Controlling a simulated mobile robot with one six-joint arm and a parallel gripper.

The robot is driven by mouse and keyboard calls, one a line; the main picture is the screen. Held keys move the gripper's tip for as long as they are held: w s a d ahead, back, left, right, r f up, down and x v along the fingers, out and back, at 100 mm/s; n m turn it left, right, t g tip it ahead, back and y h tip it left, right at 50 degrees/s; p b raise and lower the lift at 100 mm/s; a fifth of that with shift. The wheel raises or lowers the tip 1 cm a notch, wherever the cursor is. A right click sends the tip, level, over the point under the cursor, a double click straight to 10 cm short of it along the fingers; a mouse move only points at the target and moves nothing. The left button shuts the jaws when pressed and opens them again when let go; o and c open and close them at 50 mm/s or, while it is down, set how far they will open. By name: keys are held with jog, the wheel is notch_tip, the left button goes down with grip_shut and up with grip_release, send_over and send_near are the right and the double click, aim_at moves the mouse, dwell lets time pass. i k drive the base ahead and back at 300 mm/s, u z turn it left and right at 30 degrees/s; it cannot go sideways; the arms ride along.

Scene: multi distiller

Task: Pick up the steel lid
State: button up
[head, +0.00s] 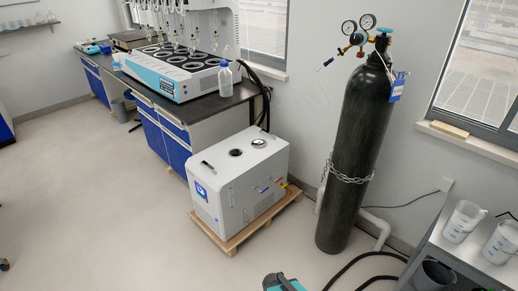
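A small round silver lid (259,143) lies on the top of the white chiller box (240,187), near its back right corner. It looks like the steel lid. To its left on the same top is a round dark opening (236,152), uncovered. A dark handle (207,163) is at the top's left edge.
The chiller stands on a wooden pallet (232,246). A tall black gas cylinder (352,150) with gauges is chained to its right. The lab bench (205,107) with the distiller (178,75) and a bottle (225,80) is behind. A cart (463,250) holds beakers.

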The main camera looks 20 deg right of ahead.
aim_at(258, 144)
jog(key=u, duration=4)
jog(key=i, duration=0.15)
jog(key=z, duration=2.65)
jog(key=i, duration=1.25)
jog(key=z, duration=0.65)
